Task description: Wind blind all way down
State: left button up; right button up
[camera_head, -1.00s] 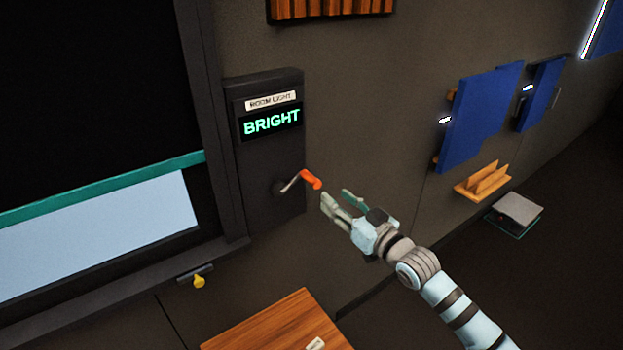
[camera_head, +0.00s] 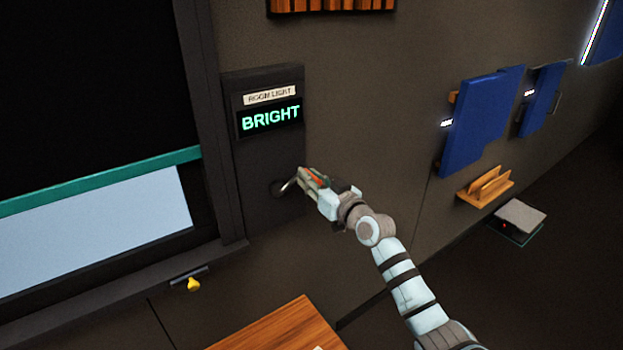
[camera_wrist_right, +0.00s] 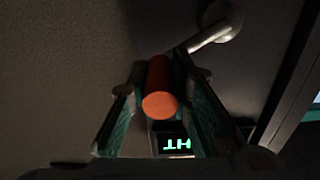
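The dark blind (camera_head: 90,90) covers most of the window at the left of the head view. Its teal bottom bar (camera_head: 100,181) slopes across above a strip of pale blue window (camera_head: 100,225). A crank (camera_head: 287,186) with an orange grip sticks out of the dark wall panel (camera_head: 262,150). My right gripper (camera_head: 311,180) is at the crank. In the wrist view the orange grip (camera_wrist_right: 160,92) lies between its two fingers, with narrow gaps showing on both sides, so the fingers look open around it. My left gripper is out of view.
The panel carries a ROOM LIGHT label and a display reading BRIGHT (camera_head: 270,118). A yellow knob (camera_head: 193,284) hangs under the window ledge. A wooden top (camera_head: 280,328) is below the panel. Blue panels (camera_head: 480,120) and a wooden holder (camera_head: 485,188) are on the wall at right.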

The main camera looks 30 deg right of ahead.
grip_shut()
jog(key=shift+f, duration=0.2)
jog(key=shift+d+f+m+b, duration=0.2)
jog(key=shift+f+m+b, duration=0.2)
jog(key=shift+m, duration=0.25)
jog(key=shift+d+f+m+b, duration=0.15)
jog(key=shift+f+m+b, duration=0.2)
jog(key=shift+m, duration=0.3)
jog(key=a+f+m, duration=0.7)
jog(key=f+m, duration=0.2)
jog(key=m, duration=1.2)
jog(key=shift+s+f, duration=0.4)
jog(key=shift+s, duration=0.05)
jog(key=shift+a+m, duration=0.1)
jog(key=shift+m, duration=0.2)
